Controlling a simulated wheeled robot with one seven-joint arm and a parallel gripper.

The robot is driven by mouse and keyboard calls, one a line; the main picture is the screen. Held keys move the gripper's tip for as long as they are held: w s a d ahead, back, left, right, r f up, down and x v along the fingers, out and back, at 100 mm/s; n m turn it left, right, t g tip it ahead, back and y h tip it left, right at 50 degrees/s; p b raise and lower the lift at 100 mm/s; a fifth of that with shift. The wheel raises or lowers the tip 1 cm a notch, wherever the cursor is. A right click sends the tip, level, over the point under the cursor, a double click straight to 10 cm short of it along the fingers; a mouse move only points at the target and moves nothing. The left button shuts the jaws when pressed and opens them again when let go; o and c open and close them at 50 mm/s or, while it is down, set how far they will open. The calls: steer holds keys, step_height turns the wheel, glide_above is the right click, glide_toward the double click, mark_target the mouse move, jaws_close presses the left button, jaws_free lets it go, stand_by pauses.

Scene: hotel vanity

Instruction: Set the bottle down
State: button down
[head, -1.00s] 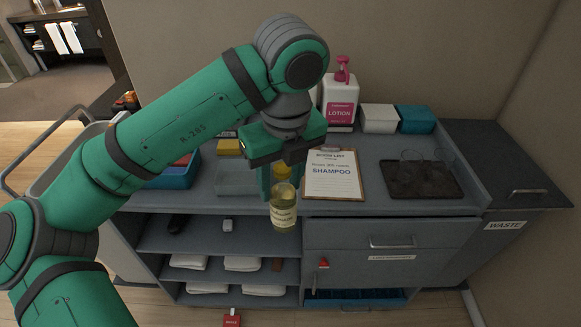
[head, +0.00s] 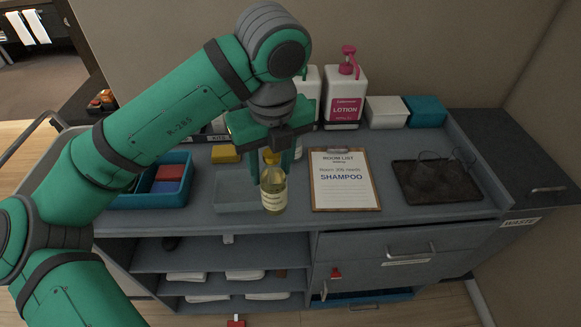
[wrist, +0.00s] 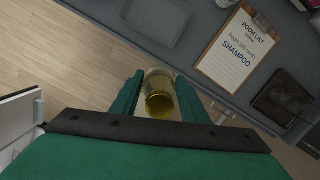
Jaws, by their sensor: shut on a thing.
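A small clear bottle (head: 273,190) of yellow liquid, with a yellow cap and a pale label, hangs upright in my gripper (head: 272,158). My gripper is shut on its upper part, and the green fingers sit on either side. In the head view the bottle shows in front of the counter's front part, between a shallow grey tray and the clipboard; I cannot tell whether its base touches anything. In the wrist view the bottle (wrist: 160,92) is between the fingers, with wood floor and the counter edge beyond.
The grey tray (head: 233,205) is left of the bottle and the clipboard (head: 344,182) reading SHAMPOO is right. A blue bin (head: 150,197), a lotion pump bottle (head: 344,95) and a dark tray (head: 437,184) with glasses stand on the counter (head: 390,222). Shelves are below.

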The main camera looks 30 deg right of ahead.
steer(key=w+d+f, duration=0.6)
steer(key=d+f, duration=0.3)
steer(key=f, duration=0.3)
steer(key=shift+w+d, duration=0.4)
steer(key=shift+f, duration=0.15)
steer(key=c, duration=1)
jaws_free()
steer(key=shift+s, duration=0.15)
